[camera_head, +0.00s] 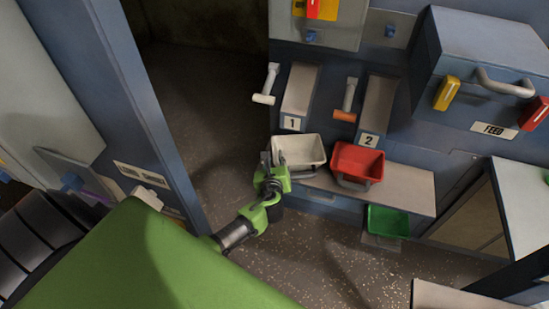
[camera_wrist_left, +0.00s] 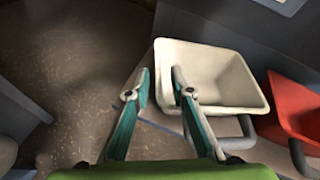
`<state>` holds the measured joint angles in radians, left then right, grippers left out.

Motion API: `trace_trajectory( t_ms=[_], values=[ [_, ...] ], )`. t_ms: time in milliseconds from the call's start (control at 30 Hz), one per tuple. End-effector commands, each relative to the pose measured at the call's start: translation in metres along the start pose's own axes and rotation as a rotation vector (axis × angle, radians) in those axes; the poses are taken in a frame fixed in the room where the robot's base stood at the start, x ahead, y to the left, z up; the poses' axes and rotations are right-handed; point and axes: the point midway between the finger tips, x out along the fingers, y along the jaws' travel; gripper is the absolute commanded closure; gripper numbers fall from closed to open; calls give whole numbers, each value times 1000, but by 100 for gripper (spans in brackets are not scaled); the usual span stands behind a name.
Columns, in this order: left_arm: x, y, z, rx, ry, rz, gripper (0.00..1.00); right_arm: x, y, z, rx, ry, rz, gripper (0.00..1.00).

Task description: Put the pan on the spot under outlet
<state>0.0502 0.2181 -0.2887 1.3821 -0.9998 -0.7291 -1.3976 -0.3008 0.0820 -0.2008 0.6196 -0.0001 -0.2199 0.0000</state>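A white pan (camera_head: 304,152) sits on the grey shelf (camera_head: 408,188) below the chute marked 1 (camera_head: 297,92). It fills the right of the left wrist view (camera_wrist_left: 212,78), with its grey handle facing the near side. My left gripper (camera_head: 273,160) is at the pan's left end. In the left wrist view the gripper (camera_wrist_left: 160,79) has its fingers apart, one left of the pan and one across its left wall. Whether either finger touches it, I cannot tell. A red pan (camera_head: 357,160) sits below the chute marked 2 (camera_head: 378,97). My right gripper is not in view.
A green bin (camera_head: 388,221) stands lower, right of centre. A blue feed box (camera_head: 487,62) with yellow and red tabs is at upper right. White (camera_head: 266,85) and orange-tipped (camera_head: 347,100) levers stand beside the chutes. A blue post (camera_head: 140,110) rises at left. Speckled floor is clear below.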

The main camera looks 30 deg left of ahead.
Motion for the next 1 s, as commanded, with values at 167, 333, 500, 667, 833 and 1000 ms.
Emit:
trace_trajectory(
  t_ms=[167,333,500,667,833,1000],
  values=[
    [0,0,0,0,0,0,79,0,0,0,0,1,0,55],
    [-2,-1,4,-1,0,0,79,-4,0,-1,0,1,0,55],
    [-25,-1,2,0,1,-1,79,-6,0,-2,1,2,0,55],
    [-59,-1,2,-2,2,-2,79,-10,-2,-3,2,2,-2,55],
    [-93,-1,2,-1,2,-1,79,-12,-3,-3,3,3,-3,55],
    [-114,-1,2,-1,1,0,79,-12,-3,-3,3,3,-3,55]
  ],
)
